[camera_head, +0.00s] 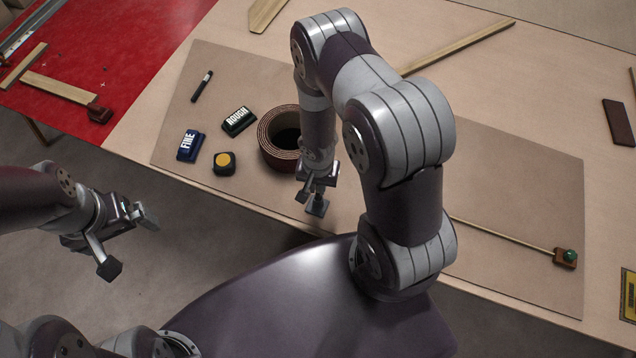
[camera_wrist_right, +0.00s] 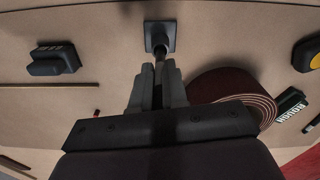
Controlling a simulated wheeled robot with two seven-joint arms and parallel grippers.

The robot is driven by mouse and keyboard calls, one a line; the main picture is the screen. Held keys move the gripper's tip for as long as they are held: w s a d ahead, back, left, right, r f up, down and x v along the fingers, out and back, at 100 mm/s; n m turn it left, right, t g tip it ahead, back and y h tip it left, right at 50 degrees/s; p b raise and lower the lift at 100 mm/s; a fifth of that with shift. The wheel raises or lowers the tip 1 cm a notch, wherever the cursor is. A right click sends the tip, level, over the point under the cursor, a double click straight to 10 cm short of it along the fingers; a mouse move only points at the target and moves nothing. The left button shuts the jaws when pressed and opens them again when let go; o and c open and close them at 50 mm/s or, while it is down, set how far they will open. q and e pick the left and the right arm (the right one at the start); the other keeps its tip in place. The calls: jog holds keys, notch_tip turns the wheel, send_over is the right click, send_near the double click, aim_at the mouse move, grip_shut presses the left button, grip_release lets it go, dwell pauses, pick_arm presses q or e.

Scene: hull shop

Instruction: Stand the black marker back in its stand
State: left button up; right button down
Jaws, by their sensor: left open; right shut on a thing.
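My right gripper (camera_head: 316,186) is low over the near edge of the brown mat, just right of the tape-like roll. In the right wrist view its fingers (camera_wrist_right: 157,88) are shut on a thin dark rod, the black marker (camera_wrist_right: 160,63), mostly hidden between them. The marker's far end meets a small dark square stand (camera_wrist_right: 160,32); I cannot tell whether it is inside or only above it. The stand also shows in the head view (camera_head: 317,207). My left gripper (camera_head: 130,240) is open and empty, off the table's near side.
The brown roll (camera_head: 277,150) is close beside my right gripper. The ROUGH block (camera_head: 239,121), FINE block (camera_head: 190,145), yellow-topped block (camera_head: 224,163) and a dark stick with a pale band (camera_head: 202,86) lie further left. A dark block (camera_wrist_right: 53,62) lies opposite.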

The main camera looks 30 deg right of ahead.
jog(key=shift+f+b, duration=0.65)
jog(key=shift+b, duration=0.05)
dwell(0.8)
jog(key=c, duration=1.1)
grip_release()
notch_tip(320, 180, up, 13)
jog(key=p, duration=0.5)
jog(key=shift+f, duration=0.1)
